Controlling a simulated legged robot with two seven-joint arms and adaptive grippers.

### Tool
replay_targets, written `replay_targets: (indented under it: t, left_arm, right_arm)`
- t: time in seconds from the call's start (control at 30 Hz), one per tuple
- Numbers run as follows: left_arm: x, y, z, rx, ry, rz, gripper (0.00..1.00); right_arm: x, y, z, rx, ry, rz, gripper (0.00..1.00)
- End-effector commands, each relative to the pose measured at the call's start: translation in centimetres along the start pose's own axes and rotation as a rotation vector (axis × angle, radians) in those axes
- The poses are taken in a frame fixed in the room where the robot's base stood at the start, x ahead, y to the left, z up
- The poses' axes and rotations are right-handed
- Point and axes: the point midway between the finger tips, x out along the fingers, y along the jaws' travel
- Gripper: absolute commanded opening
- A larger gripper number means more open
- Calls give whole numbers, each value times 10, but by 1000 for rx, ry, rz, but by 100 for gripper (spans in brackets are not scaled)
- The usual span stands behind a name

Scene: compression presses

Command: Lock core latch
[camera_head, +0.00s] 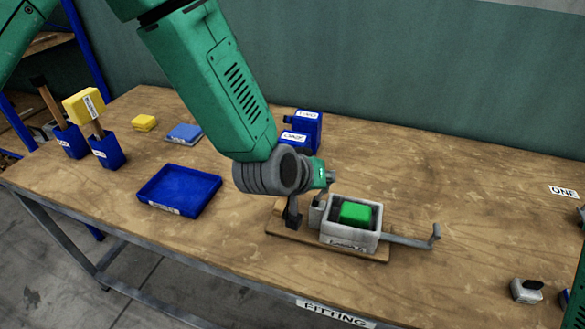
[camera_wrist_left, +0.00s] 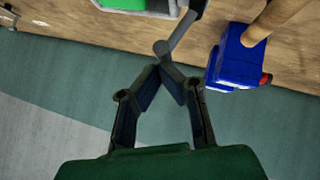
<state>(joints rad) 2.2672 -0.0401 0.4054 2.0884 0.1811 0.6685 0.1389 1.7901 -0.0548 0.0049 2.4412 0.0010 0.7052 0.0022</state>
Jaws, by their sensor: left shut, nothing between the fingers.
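A grey box-shaped fixture (camera_head: 352,243) holding a green block (camera_head: 355,213) sits on a wooden board (camera_head: 283,232). A grey rod with a bent end (camera_head: 410,242) sticks out from its right side. My left gripper (camera_head: 292,222) is at the fixture's left end, pointing down. In the left wrist view its two fingers (camera_wrist_left: 163,68) are shut with nothing between them. A grey lever (camera_wrist_left: 178,38) reaches from the fixture toward the fingertips; whether they touch is unclear. The green block (camera_wrist_left: 125,4) shows at the top edge there. My right gripper is out of view.
Blue labelled containers (camera_head: 308,128) stand behind the fixture. A blue tray (camera_head: 180,190) and two blue holders (camera_head: 108,150) are at left, with yellow (camera_head: 143,122) and blue blocks. A small grey-and-black item (camera_head: 526,290) is at front right. The table right of the fixture is mostly clear.

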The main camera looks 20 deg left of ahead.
Motion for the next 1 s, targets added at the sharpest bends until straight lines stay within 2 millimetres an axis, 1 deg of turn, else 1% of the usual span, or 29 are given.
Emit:
replay_targets:
  t: [0.03,0.2,0.6,1.0]
  left_arm:
    - [1,-3,0,-5,1,-1,0]
    - [1,-3,0,-6,0,1,0]
    - [-10,6,-10,-4,0,1,0]
    - [-11,5,-12,-5,0,1,0]
  right_arm:
    - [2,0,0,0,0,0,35]
    - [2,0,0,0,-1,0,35]
    - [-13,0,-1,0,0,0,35]
    - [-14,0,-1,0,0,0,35]
